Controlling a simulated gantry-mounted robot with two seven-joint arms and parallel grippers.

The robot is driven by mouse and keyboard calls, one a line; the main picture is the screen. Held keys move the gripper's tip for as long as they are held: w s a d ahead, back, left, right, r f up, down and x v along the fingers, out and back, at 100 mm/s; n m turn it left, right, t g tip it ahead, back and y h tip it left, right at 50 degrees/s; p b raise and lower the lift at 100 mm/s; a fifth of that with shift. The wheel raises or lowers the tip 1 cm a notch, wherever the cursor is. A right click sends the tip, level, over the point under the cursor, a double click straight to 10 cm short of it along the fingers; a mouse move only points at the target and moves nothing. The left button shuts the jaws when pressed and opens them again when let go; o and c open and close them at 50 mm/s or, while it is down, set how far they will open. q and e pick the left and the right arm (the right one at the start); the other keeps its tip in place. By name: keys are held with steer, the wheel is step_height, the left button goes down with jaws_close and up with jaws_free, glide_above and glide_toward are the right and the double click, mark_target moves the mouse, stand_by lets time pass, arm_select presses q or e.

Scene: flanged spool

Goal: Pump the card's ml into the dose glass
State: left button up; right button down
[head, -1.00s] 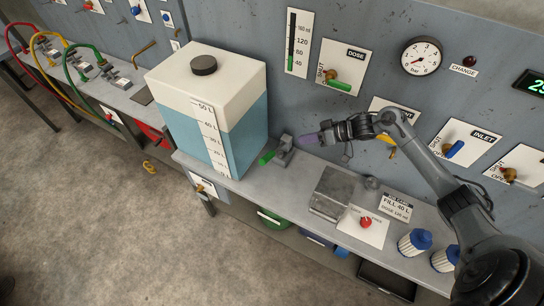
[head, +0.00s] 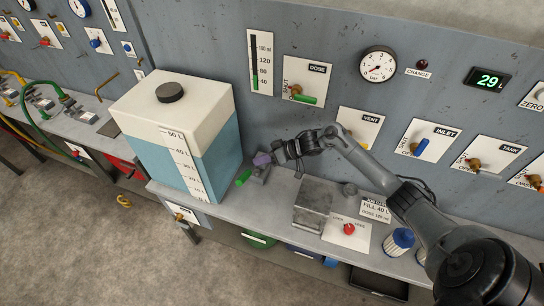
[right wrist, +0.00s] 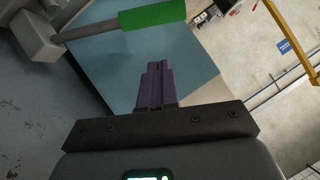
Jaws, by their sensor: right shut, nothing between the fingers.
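The dose glass (head: 260,66) is a narrow upright scale on the wall panel; its column looks green low down and dark above. The card (head: 375,209) on the bench reads FILL 40 L, with a DOSE line too small to read surely. A small grey pump with a green-gripped lever (head: 243,178) stands right of the tank; the green grip also shows in the right wrist view (right wrist: 153,14). My right gripper (head: 262,159) is shut and empty, its purple fingers just above the pump; in the right wrist view its fingertips (right wrist: 158,66) appear apart from the grip. My left gripper is out of view.
The DOSE valve (head: 303,98) has a green handle. A large tank (head: 165,115) of blue liquid stands close left of the gripper. A metal block (head: 314,200), a plate with a red knob (head: 348,229) and a white-blue filter (head: 399,241) sit rightward. The display (head: 489,80) reads 29 L.

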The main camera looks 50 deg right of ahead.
mark_target(249, 171)
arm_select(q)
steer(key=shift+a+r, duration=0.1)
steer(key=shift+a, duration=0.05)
arm_select(e)
steer(key=w+a+f, duration=0.2)
steer(key=a+f, duration=0.1)
steer(key=f, duration=0.1)
steer(key=shift+a+f, duration=0.2)
steer(key=shift+f, duration=0.2)
